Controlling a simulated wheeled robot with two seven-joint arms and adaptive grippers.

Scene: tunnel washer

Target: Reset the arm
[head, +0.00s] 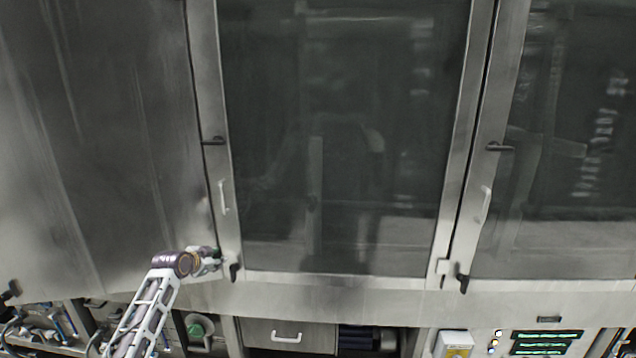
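My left arm comes in from the lower left. Its gripper (212,262) is in front of the lower left corner of the middle glass door, close to the door frame. It is small and seen from behind, so I cannot tell whether its fingers are open or shut, or whether they touch the frame. I see nothing clearly held in it. My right gripper is not in view.
The tunnel washer has a middle glass door (340,150) and a right glass door (570,160), both shut. White handles (223,197) and dark latches (213,141) stick out. Below are a drawer (287,336), a green knob (196,329) and a control panel (545,343).

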